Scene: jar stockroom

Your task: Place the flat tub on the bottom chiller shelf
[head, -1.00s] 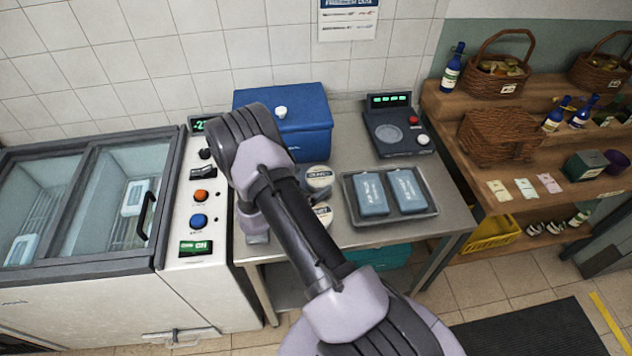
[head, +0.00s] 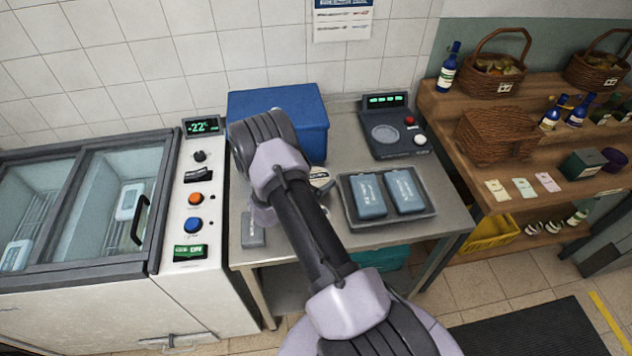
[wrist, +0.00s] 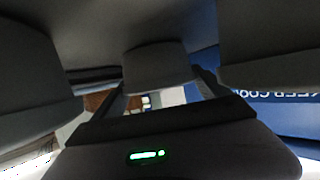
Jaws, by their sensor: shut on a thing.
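My gripper (wrist: 155,82) shows close up and dark in the wrist view. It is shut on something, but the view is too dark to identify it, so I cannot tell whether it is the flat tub. I cannot make out a chiller shelf in these views.
A blue cool box (head: 312,125) stands behind my arm; its lettering shows in the wrist view (wrist: 285,95). A tray (head: 347,202) with two blue packs, a scale (head: 392,135) and a small grey box (head: 252,229) share the table (head: 350,243). A glass-topped freezer (head: 75,285) is at left.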

